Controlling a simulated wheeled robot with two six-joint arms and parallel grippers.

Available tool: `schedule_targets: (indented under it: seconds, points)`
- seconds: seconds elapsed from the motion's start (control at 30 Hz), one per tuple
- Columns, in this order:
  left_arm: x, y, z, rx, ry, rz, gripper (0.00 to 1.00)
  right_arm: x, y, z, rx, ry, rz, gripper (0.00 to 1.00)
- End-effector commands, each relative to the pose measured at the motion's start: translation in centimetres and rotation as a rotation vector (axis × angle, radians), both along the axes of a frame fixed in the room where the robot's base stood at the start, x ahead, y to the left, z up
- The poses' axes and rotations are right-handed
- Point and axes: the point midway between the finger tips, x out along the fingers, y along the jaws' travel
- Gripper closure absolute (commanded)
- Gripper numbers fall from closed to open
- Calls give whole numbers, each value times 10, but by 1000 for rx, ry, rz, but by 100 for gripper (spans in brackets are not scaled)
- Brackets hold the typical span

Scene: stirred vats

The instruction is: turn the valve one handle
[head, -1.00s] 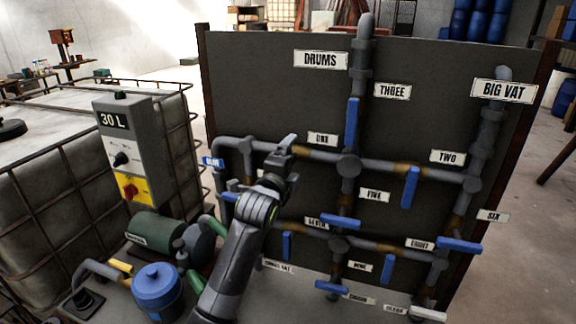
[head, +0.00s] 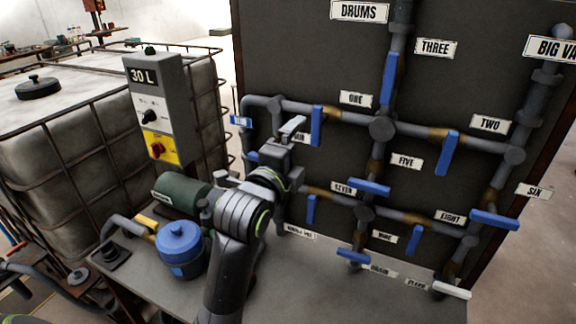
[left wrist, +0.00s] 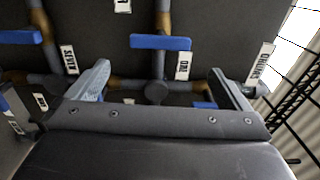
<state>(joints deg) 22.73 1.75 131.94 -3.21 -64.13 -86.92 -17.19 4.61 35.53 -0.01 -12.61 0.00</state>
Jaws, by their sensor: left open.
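The valve one handle (head: 317,125) is a blue bar that hangs upright across the upper horizontal pipe, left of the label ONE (head: 356,98). In the left wrist view the handle (left wrist: 160,42) lies crosswise on its pipe beside the label (left wrist: 183,66). My left gripper (head: 286,138) is open and empty, just left of the handle in the head view. In the left wrist view the handle lies beyond the spread fingers (left wrist: 162,84), not between them. I cannot tell the exact gap. My right gripper is not in view.
A grey control box (head: 158,105), a green pump (head: 181,193) and a blue pot (head: 180,245) stand left of my arm. The bench front (head: 330,290) is bare.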

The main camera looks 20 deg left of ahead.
Motion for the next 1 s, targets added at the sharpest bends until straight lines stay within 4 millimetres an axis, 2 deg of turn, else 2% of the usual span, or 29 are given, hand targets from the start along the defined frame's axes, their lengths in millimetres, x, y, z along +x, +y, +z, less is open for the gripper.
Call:
schedule_targets:
  seconds: [0.1, 0.3, 0.83, 0.93, 1.0]
  points:
    - [-17, 0, -1, -2, -2, -1, 0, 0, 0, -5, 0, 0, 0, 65]
    - [-32, 1, 0, 0, 0, 0, 0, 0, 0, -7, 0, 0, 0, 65]
    - [-33, 1, -1, -2, 2, 0, 0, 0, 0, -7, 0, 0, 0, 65]
    - [-35, 4, -13, -33, 34, 7, 0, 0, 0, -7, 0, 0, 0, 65]
    - [-40, 10, -35, -95, 93, 22, 0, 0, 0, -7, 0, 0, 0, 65]
